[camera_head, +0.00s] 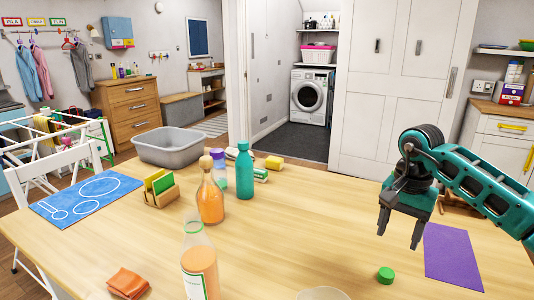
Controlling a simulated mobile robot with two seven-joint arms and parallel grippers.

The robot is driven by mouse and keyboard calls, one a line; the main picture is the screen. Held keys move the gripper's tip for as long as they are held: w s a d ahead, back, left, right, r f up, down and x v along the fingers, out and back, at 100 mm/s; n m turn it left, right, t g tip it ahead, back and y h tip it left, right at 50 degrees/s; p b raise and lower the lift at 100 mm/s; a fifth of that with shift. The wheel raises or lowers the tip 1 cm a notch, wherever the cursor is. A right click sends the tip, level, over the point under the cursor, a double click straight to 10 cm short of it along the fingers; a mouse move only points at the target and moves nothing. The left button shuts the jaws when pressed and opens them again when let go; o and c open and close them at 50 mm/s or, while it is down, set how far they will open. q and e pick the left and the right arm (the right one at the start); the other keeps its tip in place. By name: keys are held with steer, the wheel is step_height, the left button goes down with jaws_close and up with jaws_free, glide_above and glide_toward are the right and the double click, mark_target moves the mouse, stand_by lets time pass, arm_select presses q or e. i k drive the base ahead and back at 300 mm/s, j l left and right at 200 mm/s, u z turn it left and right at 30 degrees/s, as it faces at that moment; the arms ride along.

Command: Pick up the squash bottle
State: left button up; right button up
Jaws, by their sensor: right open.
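Two bottles hold orange liquid, and I cannot tell for sure which one is the squash bottle. One orange bottle (200,264) stands upright at the near edge of the wooden table (290,245), with a clear neck and a white and green label; its base is cut off by the picture. The other, a rounder orange bottle (210,203), stands farther back beside a teal bottle (244,172). My right gripper (399,236) is open and empty, pointing down above the right side of the table, well right of both bottles. My left gripper is not in view.
A green cap (386,274) and a purple mat (452,257) lie near my right gripper. A sponge holder (161,191), blue mat (85,196), grey basin (170,147), orange cloth (128,283) and purple-capped bottle (218,168) stand or lie leftward. The table's middle is clear.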

mark_target(198, 255)
steer(key=k+j, duration=0.75)
steer(key=k, duration=0.1)
